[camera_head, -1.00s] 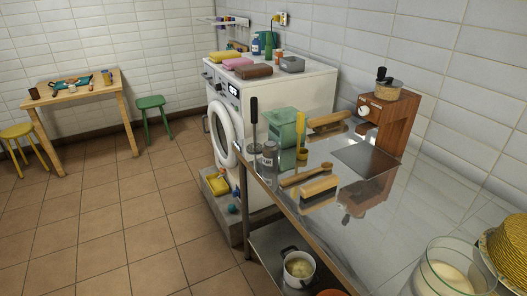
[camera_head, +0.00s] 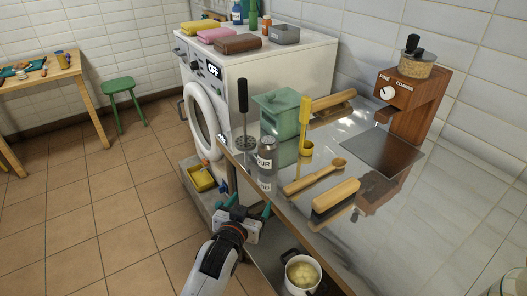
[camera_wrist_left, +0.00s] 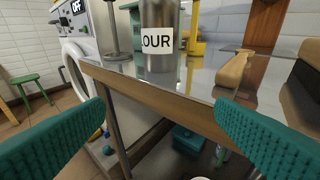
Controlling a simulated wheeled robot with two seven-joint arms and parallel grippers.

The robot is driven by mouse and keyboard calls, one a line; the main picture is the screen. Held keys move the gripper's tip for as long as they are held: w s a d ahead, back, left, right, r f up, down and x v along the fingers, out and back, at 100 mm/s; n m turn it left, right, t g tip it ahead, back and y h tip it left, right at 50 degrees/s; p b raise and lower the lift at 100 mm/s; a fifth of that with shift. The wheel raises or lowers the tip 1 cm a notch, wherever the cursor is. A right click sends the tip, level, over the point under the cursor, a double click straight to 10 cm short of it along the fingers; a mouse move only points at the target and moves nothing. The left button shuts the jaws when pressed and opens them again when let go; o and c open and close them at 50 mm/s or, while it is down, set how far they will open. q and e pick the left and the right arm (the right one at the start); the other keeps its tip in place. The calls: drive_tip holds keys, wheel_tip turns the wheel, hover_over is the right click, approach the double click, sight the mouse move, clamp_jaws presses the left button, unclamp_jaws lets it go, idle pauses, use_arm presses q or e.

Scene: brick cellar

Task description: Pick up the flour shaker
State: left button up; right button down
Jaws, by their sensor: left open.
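The flour shaker (camera_head: 266,153) is a small metal cylinder with a white label. It stands upright near the left edge of the shiny steel counter. In the left wrist view the shaker (camera_wrist_left: 159,38) stands ahead at the top middle, its label reading "OUR" and its top cut off. My left gripper (camera_head: 251,207) is open and empty, in front of the counter edge and lower than the shaker. Its two teal fingers (camera_wrist_left: 160,137) spread wide at either side of the left wrist view, apart from the shaker. My right gripper is not in view.
Close around the shaker stand a dark-handled masher (camera_head: 243,110), a green box (camera_head: 279,116) and a yellow ladle (camera_head: 305,125). A wooden scoop (camera_head: 315,177) and a brush (camera_head: 336,195) lie to the right. The counter's wooden front edge (camera_wrist_left: 165,106) lies between gripper and shaker.

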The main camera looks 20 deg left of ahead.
sight(267, 160)
use_arm(q)
drive_tip(key=w+r+t, duration=0.1)
drive_tip(key=w, duration=0.2)
drive_tip(key=w+r+t, duration=0.1)
drive_tip(key=w+r, duration=0.1)
drive_tip(key=w, duration=0.2)
drive_tip(key=w+r, duration=0.2)
drive_tip(key=w, duration=0.1)
drive_tip(key=shift+w+d+t, duration=0.2)
drive_tip(key=shift+t, duration=0.2)
drive_tip(key=w, duration=0.3)
drive_tip(key=w+p, duration=0.1)
drive_tip(key=w, duration=0.1)
drive_tip(key=shift+w+a+f, duration=0.3)
drive_tip(key=shift+w+f, duration=0.05)
drive_tip(key=c, duration=1.1)
